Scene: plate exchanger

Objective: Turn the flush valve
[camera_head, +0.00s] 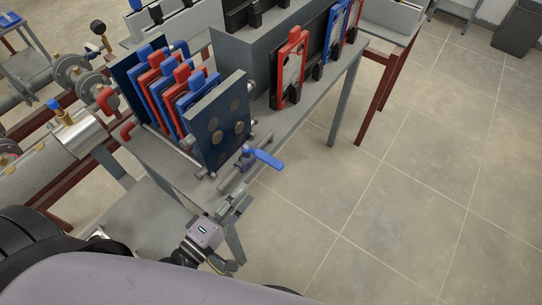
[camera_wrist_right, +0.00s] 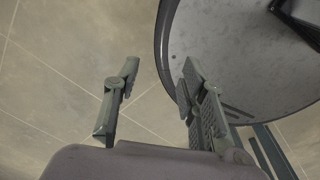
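The flush valve (camera_head: 247,160) sits at the near right end of the plate exchanger's bench in the head view. Its blue lever handle (camera_head: 266,159) points to the right and slightly down in the picture, out over the bench edge. My left gripper (camera_head: 240,202) is just below the valve in the picture, near the bench corner, with its fingers pointing up and to the right. It appears apart from the handle and holds nothing that I can see. Its finger gap is too small to judge. My right gripper (camera_wrist_right: 158,78) shows in the right wrist view with its fingers apart and nothing between them.
The plate exchanger, with red and blue plates (camera_head: 168,85) and a dark end plate (camera_head: 220,125), stands behind the valve. Steel pipework (camera_head: 85,135) lies to the left. More plates (camera_head: 291,66) stand in a rack farther back. Tiled floor (camera_head: 400,180) to the right is clear.

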